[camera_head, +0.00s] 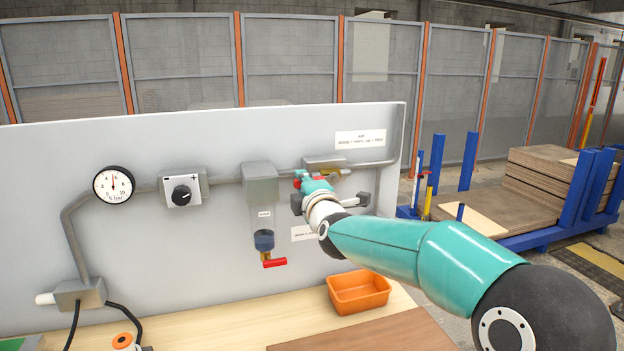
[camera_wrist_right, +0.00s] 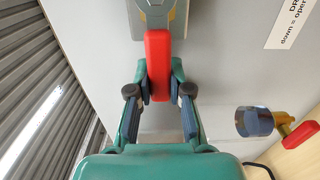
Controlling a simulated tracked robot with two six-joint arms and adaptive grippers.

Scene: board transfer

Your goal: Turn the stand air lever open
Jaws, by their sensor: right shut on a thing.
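The stand air lever (camera_wrist_right: 157,50) is a red handle on a grey valve body (camera_wrist_right: 155,12) in the right wrist view. My right gripper (camera_wrist_right: 159,92) is shut on it, with one finger on each side. In the head view, my right gripper (camera_head: 306,184) is up at the valve on the pale panel (camera_head: 130,240). It hides most of the lever, so its angle is hard to tell there. A second red lever (camera_head: 274,263) hangs under the blue filter bowl (camera_head: 264,240) to the left. My left gripper is not in view.
A pressure gauge (camera_head: 113,184) and a regulator knob (camera_head: 181,195) sit on the panel at the left. An orange bin (camera_head: 358,291) stands on the bench below my right arm. A blue rack with stacked boards (camera_head: 550,180) is at the right.

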